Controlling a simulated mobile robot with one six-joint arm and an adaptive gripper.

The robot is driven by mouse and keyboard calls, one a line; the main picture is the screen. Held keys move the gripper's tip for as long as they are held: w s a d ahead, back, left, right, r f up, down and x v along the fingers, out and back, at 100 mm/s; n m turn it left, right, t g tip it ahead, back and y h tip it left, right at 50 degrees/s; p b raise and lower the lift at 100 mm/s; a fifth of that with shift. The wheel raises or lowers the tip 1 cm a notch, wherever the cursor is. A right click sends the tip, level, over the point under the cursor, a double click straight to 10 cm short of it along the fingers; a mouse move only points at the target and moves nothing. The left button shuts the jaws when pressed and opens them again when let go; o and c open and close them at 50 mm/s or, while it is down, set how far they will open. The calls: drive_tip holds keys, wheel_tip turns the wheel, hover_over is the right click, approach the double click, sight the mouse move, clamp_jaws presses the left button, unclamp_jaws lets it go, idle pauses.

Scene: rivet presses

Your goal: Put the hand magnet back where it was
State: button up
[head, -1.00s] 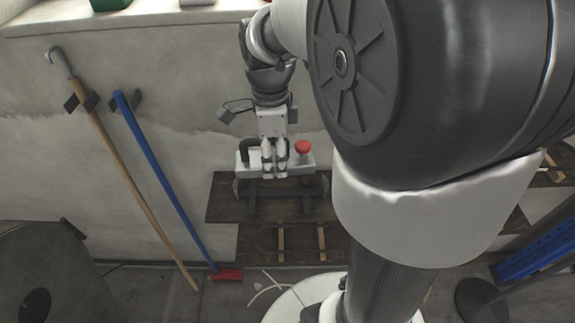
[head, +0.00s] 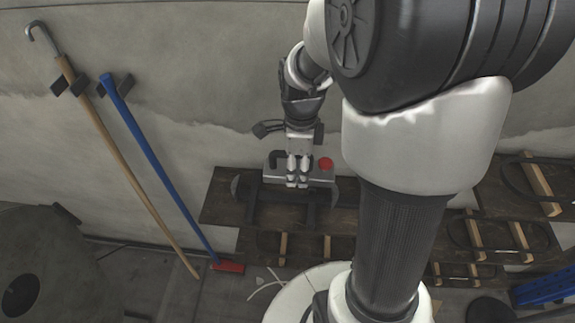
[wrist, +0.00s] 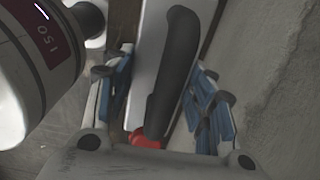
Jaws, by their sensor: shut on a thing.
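The hand magnet is a pale grey bar (head: 323,176) with a black handle and a red knob (head: 326,163) at its right end. In the head view it is in front of the pale wall, by the top of a dark rack with brackets (head: 255,210). My gripper (head: 298,181) is shut on the magnet near its middle and hides part of it. In the wrist view the blue-padded fingers (wrist: 165,100) are on either side of the black handle (wrist: 175,75), with the red knob (wrist: 147,140) at the lower end. Whether the magnet touches the rack I cannot tell.
A wooden cane (head: 120,150) and a blue-shafted tool with a red head (head: 155,165) lean on the wall at left. More dark boards with wooden bars (head: 520,238) are at right. A large grey round object (head: 40,265) stands at lower left.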

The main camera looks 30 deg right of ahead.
drive_tip(key=shift+f+b, duration=0.85)
drive_tip(key=shift+f, duration=2.5)
drive_tip(key=shift+f+b, duration=0.35)
drive_tip(key=shift+f, duration=0.1)
drive_tip(key=shift+f, duration=0.15)
drive_tip(key=o, duration=1.7)
drive_tip(key=shift+c, duration=0.2)
